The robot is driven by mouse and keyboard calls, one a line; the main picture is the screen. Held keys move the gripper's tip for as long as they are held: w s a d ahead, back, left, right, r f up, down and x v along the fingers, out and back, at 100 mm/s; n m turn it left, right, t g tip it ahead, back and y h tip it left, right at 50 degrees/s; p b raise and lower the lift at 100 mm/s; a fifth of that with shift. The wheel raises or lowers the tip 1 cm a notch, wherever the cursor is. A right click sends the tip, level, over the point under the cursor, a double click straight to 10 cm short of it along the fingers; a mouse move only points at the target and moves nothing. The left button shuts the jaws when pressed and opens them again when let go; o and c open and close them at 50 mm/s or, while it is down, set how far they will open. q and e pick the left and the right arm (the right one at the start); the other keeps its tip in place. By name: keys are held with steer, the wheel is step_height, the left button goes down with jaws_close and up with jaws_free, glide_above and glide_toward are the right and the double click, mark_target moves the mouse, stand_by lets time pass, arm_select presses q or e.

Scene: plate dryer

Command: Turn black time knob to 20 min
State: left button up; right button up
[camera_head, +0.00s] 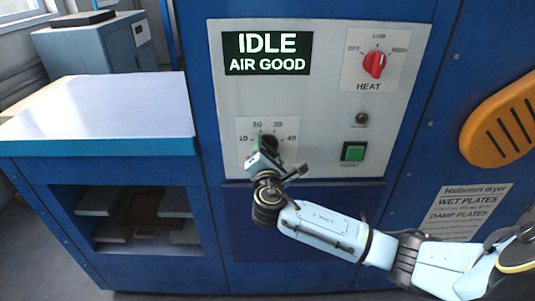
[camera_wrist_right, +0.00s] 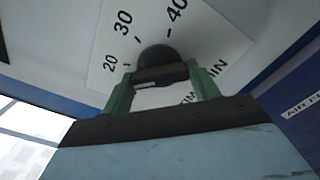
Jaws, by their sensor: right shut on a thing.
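The black time knob (camera_head: 269,143) sits on a white dial plate marked 10, 20, 30 and 40 on the dryer's grey panel. In the right wrist view the knob (camera_wrist_right: 158,58) is between the two green fingers of my right gripper (camera_wrist_right: 161,76), which is shut on it. The head view shows my right gripper (camera_head: 264,151) at the knob, covering its lower part. I cannot tell which mark the knob points to. The display (camera_head: 267,54) reads IDLE, AIR GOOD. My left gripper is not in view.
The red heat knob (camera_head: 375,64) is at the upper right of the panel. A green square button (camera_head: 354,151) and a small dark round fitting (camera_head: 362,118) are right of the time knob. An orange slotted part (camera_head: 503,120) is further right. A white-topped counter (camera_head: 98,108) stands left.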

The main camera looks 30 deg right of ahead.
steer(key=shift+m+b, duration=0.5)
steer(key=shift+m, duration=1)
steer(key=o, duration=1)
steer(key=v, duration=1.3)
steer(key=shift+s+a, duration=0.15)
steer(key=shift+f, duration=0.1)
